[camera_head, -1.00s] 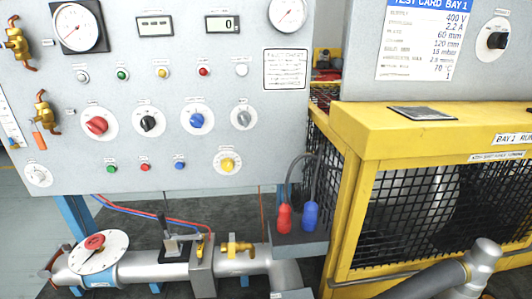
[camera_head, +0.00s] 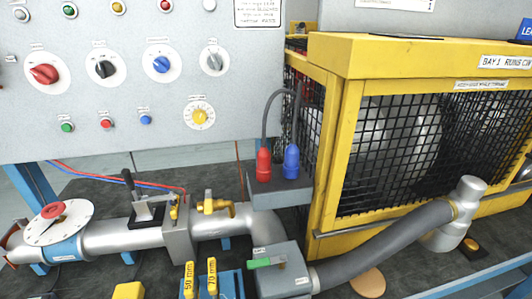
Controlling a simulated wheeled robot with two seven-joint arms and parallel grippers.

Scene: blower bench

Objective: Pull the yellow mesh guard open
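The yellow mesh guard (camera_head: 350,140) stands at the right of the bench. It is a yellow frame with black wire mesh (camera_head: 385,160) on its front and left side. A horizontal grey bar (camera_head: 335,233) runs along its lower front edge. Its front panel looks closed, and grey rounded machine parts show dimly behind the mesh. A label reading "BAY 1 RUNS" is on its top rail. Its right end is cut off by the picture edge. Neither of my grippers shows in the head view.
A grey hose (camera_head: 390,243) crosses low in front of the guard to a grey upright fitting (camera_head: 455,215). A box with a green lever (camera_head: 280,270) stands left of it. Red and blue plugs (camera_head: 264,165) sit on a shelf beside the guard. The grey control panel (camera_head: 130,110) fills the upper left.

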